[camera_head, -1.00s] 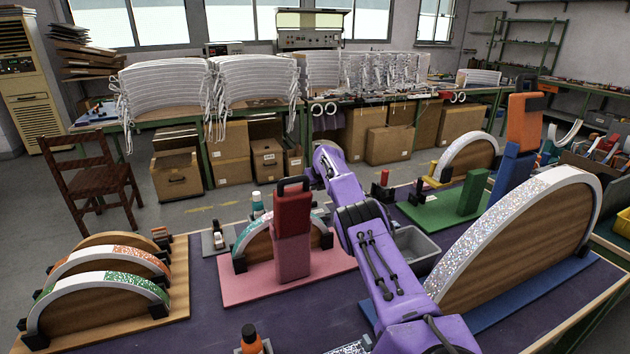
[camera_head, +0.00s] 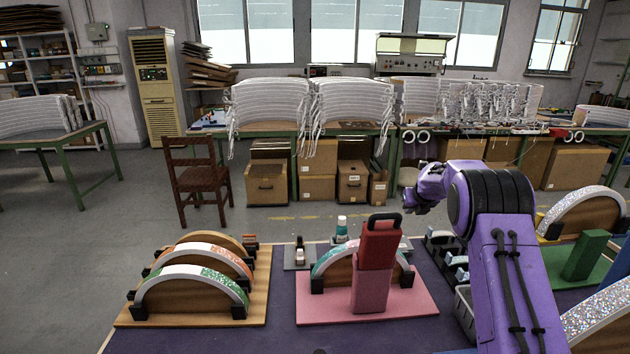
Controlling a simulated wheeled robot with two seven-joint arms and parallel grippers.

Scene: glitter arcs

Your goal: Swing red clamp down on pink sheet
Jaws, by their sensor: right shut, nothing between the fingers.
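The red clamp (camera_head: 380,240) stands upright on top of a pink post (camera_head: 371,290), with a black handle loop at its upper end. The post rises from a flat pink sheet (camera_head: 415,308) on the purple table top. Behind the post, a teal glitter arc (camera_head: 334,258) on a wooden form stands on the pink sheet, partly hidden by post and clamp. My right gripper (camera_head: 416,197) is shut and empty, up and to the right of the clamp and apart from it in the picture. My left gripper is not in view.
A wooden board (camera_head: 258,311) with several arched forms stands at left. A teal-labelled bottle (camera_head: 341,230) is behind the pink sheet. At right are a grey tray (camera_head: 464,308), a green block (camera_head: 586,255) and more glitter arches. A chair (camera_head: 196,178) stands beyond the table.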

